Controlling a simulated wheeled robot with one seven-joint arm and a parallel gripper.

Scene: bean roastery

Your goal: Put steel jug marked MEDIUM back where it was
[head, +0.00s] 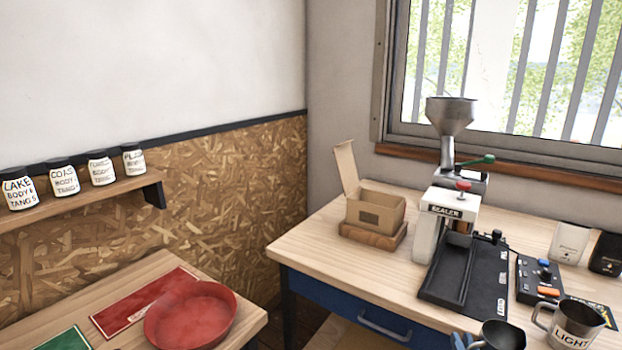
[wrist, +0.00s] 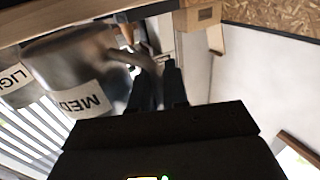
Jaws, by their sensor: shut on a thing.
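The steel jug marked MEDIUM (wrist: 70,55) fills the left of the wrist view, upside down there, its label showing "MED". My gripper (wrist: 160,68) is shut on its handle. In the head view the jug (head: 502,336) shows only its dark open top at the bottom edge, with its label out of frame. The steel jug marked LIGHT (head: 572,324) is just right of it and also shows in the wrist view (wrist: 18,85). I cannot tell whether the MEDIUM jug touches the bench.
The wooden bench (head: 325,240) holds a sealer (head: 445,220) with a black tray, a control box (head: 538,280), an open carton (head: 375,212) and two pouches (head: 570,242). A red bowl (head: 190,315) is on the left table.

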